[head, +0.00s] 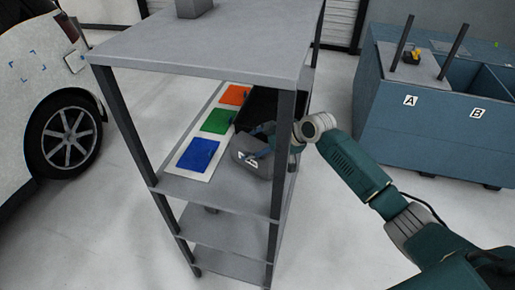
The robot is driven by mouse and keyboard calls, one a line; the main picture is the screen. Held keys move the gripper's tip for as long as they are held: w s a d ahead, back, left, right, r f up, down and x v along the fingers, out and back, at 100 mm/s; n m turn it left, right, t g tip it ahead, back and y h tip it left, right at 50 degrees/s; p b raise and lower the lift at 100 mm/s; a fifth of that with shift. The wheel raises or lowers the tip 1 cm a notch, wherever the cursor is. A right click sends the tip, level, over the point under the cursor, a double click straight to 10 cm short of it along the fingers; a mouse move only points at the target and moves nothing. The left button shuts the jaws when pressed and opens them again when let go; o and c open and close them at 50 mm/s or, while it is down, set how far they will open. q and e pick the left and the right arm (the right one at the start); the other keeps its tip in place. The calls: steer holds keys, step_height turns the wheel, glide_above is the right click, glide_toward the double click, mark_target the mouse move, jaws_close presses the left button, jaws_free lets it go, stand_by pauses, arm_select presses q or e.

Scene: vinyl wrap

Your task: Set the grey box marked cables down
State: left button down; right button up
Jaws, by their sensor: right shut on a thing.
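A dark grey box (253,167) with a white marking on its front is at the front right of the rack's second shelf (221,186). The marking is too small to read. My right gripper (263,142) reaches in past the right front post and is shut on this box at its upper part. The fingers are partly hidden by the box and the arm. I cannot tell whether the box's underside touches the shelf. My left gripper is not in view.
A white board with orange (235,95), green (217,121) and blue (198,153) panels lies left of the box. A black bin (270,104) stands behind it. The rack's top shelf (215,42) and posts enclose the space. A blue bin unit (410,130) stands right, a car left.

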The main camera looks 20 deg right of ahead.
steer(key=shift+d+f, duration=0.1)
steer(key=shift+f, duration=0.35)
steer(key=o, duration=1.8)
steer(key=shift+f, duration=0.2)
steer(key=shift+o, duration=0.5)
steer(key=shift+s+r, duration=0.1)
arm_select(q)
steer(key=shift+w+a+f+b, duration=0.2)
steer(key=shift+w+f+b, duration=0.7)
steer(key=shift+b, duration=0.3)
arm_select(e)
steer(key=v, duration=1.2)
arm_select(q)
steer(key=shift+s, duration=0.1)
arm_select(e)
steer(key=shift+s, duration=0.1)
